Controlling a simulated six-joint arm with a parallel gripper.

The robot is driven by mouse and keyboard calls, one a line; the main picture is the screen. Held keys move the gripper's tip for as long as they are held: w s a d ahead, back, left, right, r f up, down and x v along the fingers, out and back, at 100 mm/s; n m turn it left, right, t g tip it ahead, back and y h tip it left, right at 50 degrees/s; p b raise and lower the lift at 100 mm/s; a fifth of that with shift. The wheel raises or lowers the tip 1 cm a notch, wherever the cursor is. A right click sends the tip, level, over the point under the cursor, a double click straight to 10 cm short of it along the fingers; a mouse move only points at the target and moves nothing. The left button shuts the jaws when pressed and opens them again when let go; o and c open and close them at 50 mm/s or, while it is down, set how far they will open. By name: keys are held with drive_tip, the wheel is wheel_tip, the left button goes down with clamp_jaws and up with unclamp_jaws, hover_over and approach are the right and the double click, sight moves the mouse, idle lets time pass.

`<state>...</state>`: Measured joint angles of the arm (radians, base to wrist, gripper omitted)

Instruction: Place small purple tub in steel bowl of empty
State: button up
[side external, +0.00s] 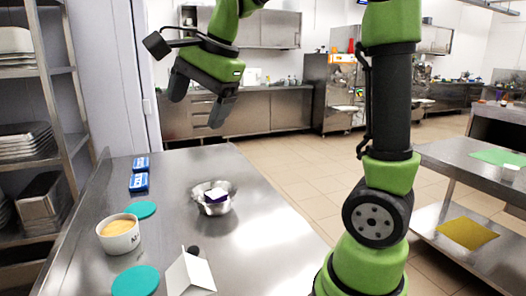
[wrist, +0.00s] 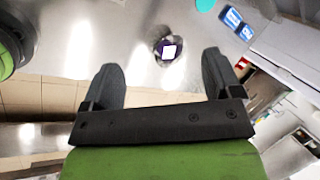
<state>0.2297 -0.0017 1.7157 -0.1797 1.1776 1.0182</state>
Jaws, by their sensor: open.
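The steel bowl (side external: 226,187) stands on the steel table, right of its middle line. The small purple tub (side external: 216,196) with a white top sits inside it, slightly tilted. In the wrist view the tub (wrist: 168,51) shows as a white square with a purple edge inside the bowl (wrist: 157,40). My gripper (side external: 198,108) is open and empty, well above the table and clear of the bowl. In the wrist view both fingers (wrist: 160,72) are apart, with nothing between them.
A white tub with tan contents (side external: 118,236), teal discs (side external: 136,281) and a folded white card (side external: 190,274) are at the table's near left. Two blue boxes (side external: 139,182) lie farther back. A steel rack (side external: 72,140) stands left. The table right of the bowl is clear.

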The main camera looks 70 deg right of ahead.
drive_tip(key=s+a+f+n+t+y, duration=0.1)
drive_tip(key=s+a+f+n, duration=0.1)
drive_tip(key=s+n, duration=0.5)
drive_tip(key=s+a+f+n+t, duration=0.1)
drive_tip(key=s+a+f+n, duration=0.1)
drive_tip(key=s+a+n, duration=0.3)
drive_tip(key=s+n, duration=0.2)
drive_tip(key=s, duration=0.1)
drive_tip(key=shift+a+n+y, duration=0.3)
drive_tip(key=shift+y, duration=0.1)
